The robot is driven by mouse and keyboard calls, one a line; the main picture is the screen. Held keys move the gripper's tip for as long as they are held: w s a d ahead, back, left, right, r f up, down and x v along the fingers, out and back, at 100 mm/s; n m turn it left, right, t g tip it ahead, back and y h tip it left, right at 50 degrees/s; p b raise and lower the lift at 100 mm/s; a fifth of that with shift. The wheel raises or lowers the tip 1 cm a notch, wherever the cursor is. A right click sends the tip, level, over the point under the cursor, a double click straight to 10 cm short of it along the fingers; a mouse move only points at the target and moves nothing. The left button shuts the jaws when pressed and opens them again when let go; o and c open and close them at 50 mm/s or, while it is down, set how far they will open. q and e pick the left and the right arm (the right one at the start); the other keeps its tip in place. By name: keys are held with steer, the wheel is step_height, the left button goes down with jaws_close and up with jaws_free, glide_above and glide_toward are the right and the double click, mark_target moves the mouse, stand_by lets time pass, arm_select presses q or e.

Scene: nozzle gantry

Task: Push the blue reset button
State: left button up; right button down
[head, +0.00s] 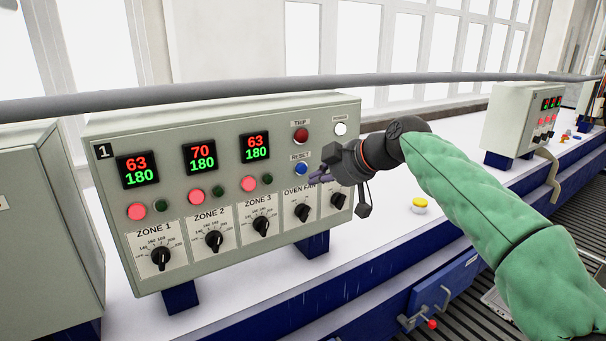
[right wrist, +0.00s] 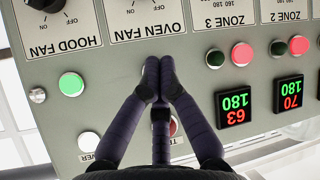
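The blue reset button (head: 301,169) sits on the grey control panel (head: 220,128), under its RESET label and below the red TRIP light (head: 301,135). My right gripper (head: 317,177) is in front of the panel, with its fingertips just right of and slightly below the button in the head view. In the right wrist view its dark fingers (right wrist: 159,66) are drawn together at the tips, holding nothing. The fingers hide the button there, and I cannot tell whether they touch the panel. My left gripper is not in view.
Zone dials (head: 214,240), fan knobs, lights and displays cover the panel nearby. A green light (right wrist: 71,84) shows in the right wrist view. A yellow-topped button (head: 419,203) is on the white surface to the right.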

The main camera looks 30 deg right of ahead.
steer(key=s+b, duration=0.1)
steer(key=s, duration=0.2)
steer(key=shift+s+d, duration=0.1)
stand_by(0.8)
